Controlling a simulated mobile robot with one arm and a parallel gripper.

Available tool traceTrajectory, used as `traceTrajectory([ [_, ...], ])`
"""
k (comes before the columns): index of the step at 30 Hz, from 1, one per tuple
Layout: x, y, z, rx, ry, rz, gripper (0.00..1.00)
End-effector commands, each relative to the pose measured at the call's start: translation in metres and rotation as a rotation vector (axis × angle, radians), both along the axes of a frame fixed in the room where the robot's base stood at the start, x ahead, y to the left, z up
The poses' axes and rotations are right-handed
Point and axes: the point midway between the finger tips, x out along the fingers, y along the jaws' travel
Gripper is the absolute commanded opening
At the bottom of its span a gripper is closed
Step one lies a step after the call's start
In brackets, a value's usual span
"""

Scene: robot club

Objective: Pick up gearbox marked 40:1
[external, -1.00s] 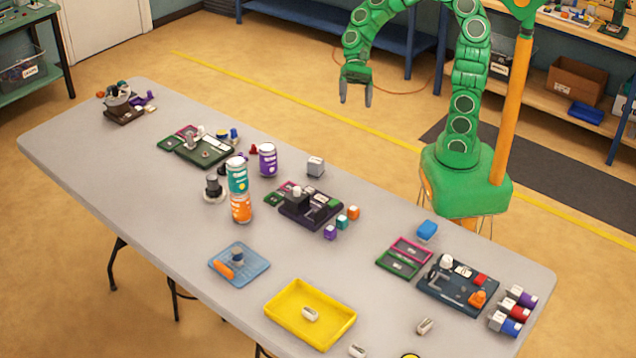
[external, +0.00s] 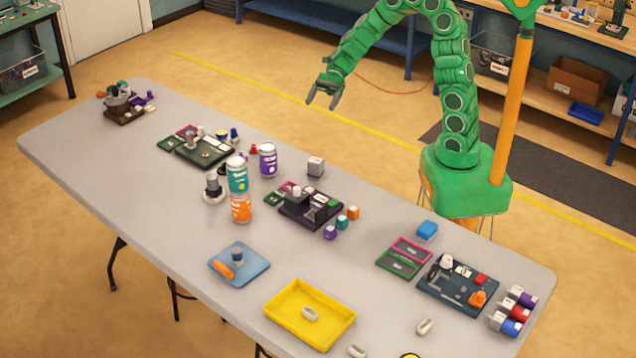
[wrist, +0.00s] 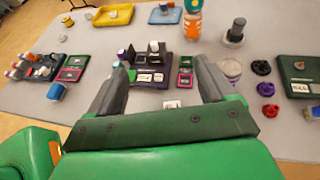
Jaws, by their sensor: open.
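A grey box-shaped part (external: 315,166) with a pale marking on top stands on the grey table (external: 150,205), near its far edge. I cannot read a 40:1 marking on any part. My gripper (external: 321,104) is open and empty, in the air beyond the table's far edge and apart from the grey part. In the wrist view my gripper (wrist: 160,64) spreads its fingers toward the table. A pale part (wrist: 172,103) shows low between them, partly hidden by the gripper body.
A dark tray of parts (external: 325,222) lies near the grey part, with small coloured cubes beside it. A purple can (external: 268,160) and a stacked teal and orange pair (external: 238,180) stand left. A yellow tray (external: 342,335) is at the front. Bare table lies between groups.

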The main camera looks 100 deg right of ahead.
Motion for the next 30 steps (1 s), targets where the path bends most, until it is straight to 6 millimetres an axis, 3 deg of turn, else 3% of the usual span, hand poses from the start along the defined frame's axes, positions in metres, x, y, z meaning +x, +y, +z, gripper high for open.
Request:
traceTrajectory([
  [6, -0.001, 0.001, -0.062, 0.007, 0.006, 0.002, 0.83],
  [18, -0.001, 0.002, -0.164, 0.006, 0.005, 0.002, 0.83],
  [24, -0.001, 0.001, -0.202, 0.002, 0.003, 0.002, 0.83],
  [30, 0.000, 0.001, -0.218, -0.001, 0.000, 0.002, 0.83],
])
